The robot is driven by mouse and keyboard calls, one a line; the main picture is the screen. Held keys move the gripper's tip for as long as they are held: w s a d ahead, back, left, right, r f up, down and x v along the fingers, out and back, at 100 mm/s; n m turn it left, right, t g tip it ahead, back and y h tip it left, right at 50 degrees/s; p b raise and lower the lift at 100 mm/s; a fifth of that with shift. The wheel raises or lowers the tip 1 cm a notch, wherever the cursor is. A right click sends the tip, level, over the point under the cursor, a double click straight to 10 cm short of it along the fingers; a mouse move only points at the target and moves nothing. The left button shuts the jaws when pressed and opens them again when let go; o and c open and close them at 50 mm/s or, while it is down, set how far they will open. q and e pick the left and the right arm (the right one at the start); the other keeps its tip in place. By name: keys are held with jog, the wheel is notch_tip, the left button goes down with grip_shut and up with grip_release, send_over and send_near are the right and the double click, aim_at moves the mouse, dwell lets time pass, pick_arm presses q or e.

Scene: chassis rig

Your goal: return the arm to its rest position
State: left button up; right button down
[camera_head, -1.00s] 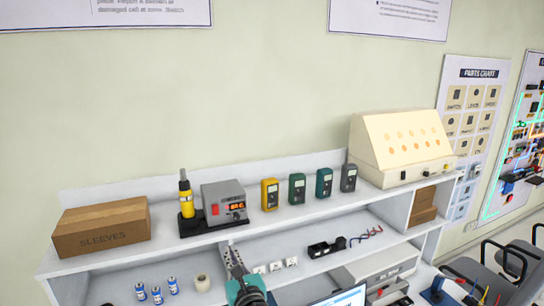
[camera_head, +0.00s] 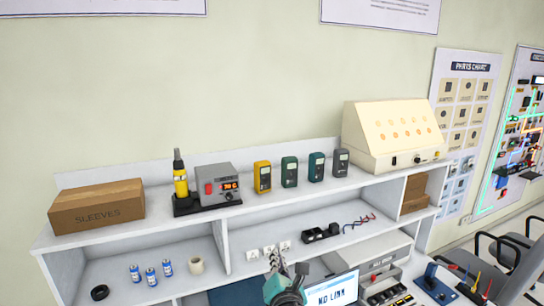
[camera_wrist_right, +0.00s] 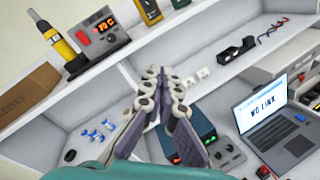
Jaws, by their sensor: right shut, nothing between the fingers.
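My right gripper (camera_head: 277,262) shows at the bottom middle of the head view, a grey linkage on a teal wrist, in front of the lower shelf. In the right wrist view my right gripper (camera_wrist_right: 161,80) is shut and empty, its linked fingers pointing up at the shelf. It appears to touch nothing, though its distance from the shelf is hard to tell. My left gripper is in neither view.
A shelf unit (camera_head: 130,233) carries a sleeves box (camera_head: 97,208), soldering station (camera_head: 218,186), several meters (camera_head: 262,177) and a cream panel box (camera_head: 395,135). Blue-white cans (camera_head: 151,277) sit below. A laptop (camera_head: 335,291) stands near my right gripper. Chairs (camera_head: 500,250) stand at right.

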jog(key=s+d+f+m+g+h+b, duration=0.25)
jog(key=d+f+m+b, duration=0.25)
jog(key=d+f+m, duration=0.25)
jog(key=s+d+f+m+g+h+b, duration=0.1)
jog(key=s+d+f+m+h+b, duration=0.1)
jog(key=s+d+f+m+b, duration=0.45)
jog(key=s+f+m+g+b, duration=0.2)
jog(key=s+f+m+b, duration=0.1)
jog(key=f, duration=0.4)
jog(key=s+d+f+m+g+y+b, duration=0.1)
jog(key=s+f+m+g+b, duration=0.1)
jog(key=s+f+m, duration=0.4)
jog(key=s+d+f+m+g+y+b, duration=0.1)
jog(key=s+f+m+b, duration=0.3)
jog(key=f, duration=0.5)
jog(key=s+m+g, duration=0.1)
jog(key=m, duration=0.1)
jog(key=shift+d+f+m, duration=0.25)
jog(key=shift+f+m, duration=0.05)
jog(key=shift+y, duration=0.25)
